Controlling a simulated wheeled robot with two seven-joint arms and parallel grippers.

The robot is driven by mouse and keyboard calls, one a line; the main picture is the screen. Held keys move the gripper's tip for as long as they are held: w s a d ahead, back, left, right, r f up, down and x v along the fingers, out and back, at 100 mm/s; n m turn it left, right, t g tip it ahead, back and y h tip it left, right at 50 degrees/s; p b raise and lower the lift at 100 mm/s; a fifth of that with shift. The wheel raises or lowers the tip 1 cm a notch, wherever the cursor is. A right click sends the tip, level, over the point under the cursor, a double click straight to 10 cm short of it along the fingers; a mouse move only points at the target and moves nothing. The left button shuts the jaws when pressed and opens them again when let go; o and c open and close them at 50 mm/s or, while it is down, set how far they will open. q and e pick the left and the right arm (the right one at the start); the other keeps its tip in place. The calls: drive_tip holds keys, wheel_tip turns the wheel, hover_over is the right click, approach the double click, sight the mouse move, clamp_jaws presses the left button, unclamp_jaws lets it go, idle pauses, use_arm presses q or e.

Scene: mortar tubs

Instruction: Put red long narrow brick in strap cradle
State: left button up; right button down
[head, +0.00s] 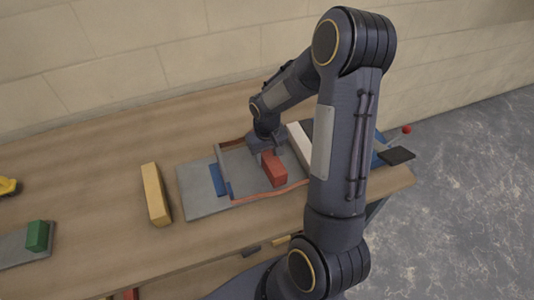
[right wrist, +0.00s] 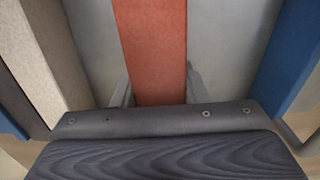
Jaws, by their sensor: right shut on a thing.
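The red long narrow brick (head: 274,171) is in my right gripper (head: 266,150), over the grey bed of the strap cradle (head: 238,162). In the right wrist view the brick (right wrist: 152,50) runs away between the two fingers, which are shut on its sides. The cradle has a grey base plate and reddish-brown straps along its near and far sides. Whether the brick touches the bed or hangs just above it, I cannot tell. My left gripper is not in view.
A yellow brick (head: 156,194) lies left of the cradle, and a green block (head: 37,236) sits on a grey plate farther left. A blue piece (head: 218,180) and a pale brick (head: 299,143) flank the cradle bed. Bare wood lies behind and to the left.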

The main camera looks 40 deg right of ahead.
drive_tip(key=shift+f, duration=0.4)
drive_tip(key=shift+f+b, duration=0.45)
drive_tip(key=shift+b, duration=0.15)
drive_tip(key=c, duration=0.8)
unclamp_jaws()
drive_tip(key=shift+o, duration=0.2)
wheel_tip(320, 180, up, 6)
drive_tip(key=shift+r, duration=0.25)
drive_tip(key=shift+s+r, duration=0.1)
drive_tip(key=shift+r, duration=0.75)
drive_tip(key=s+a+r+t+y, duration=0.2)
drive_tip(key=s+a+r, duration=0.3)
drive_tip(key=s, duration=0.3)
drive_tip(key=s+a+r+n+t+y, duration=0.1)
drive_tip(key=s+a+r+t, duration=0.2)
drive_tip(key=s+a+r, duration=0.3)
drive_tip(key=s+a, duration=0.2)
drive_tip(key=s, duration=0.1)
drive_tip(key=shift+a+t+y, duration=0.25)
drive_tip(key=shift+t+y, duration=0.05)
drive_tip(key=shift+y, duration=0.1)
